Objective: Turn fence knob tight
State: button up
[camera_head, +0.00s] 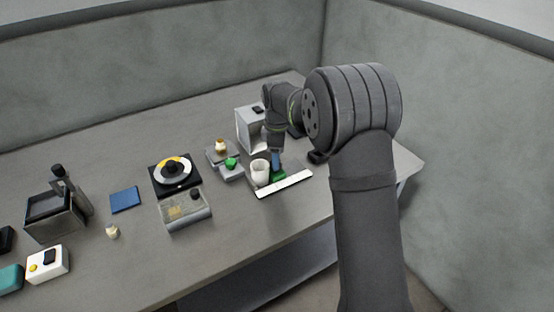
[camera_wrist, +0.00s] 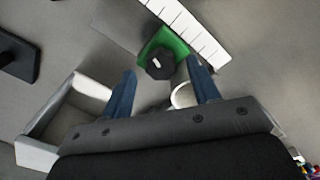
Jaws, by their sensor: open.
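The fence knob (camera_wrist: 159,65) is a black round knob with a white mark on top, on a green block (camera_wrist: 177,44). In the wrist view it sits just beyond and between the two blue fingertips, with no clear contact visible. My gripper (camera_wrist: 162,82) is open with nothing between its fingers. In the head view my gripper (camera_head: 276,160) points down over the green block (camera_head: 278,175), and the knob is hidden there. A white ruled strip (camera_head: 285,184) runs along the block's side and also shows in the wrist view (camera_wrist: 185,25).
A white cup (camera_head: 260,172) stands close to the gripper, left of it. A white open box (camera_head: 248,128) stands behind. A green button box (camera_head: 231,166), a black reel turntable (camera_head: 172,172) and a clear-lidded box (camera_head: 185,211) lie further left. The table front is mostly clear.

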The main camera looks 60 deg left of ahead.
jog(key=shift+f, duration=1.05)
jog(key=c, duration=1)
jog(key=shift+o, duration=0.2)
jog(key=shift+m, duration=0.7)
jog(key=o, duration=1)
jog(key=shift+c, duration=0.2)
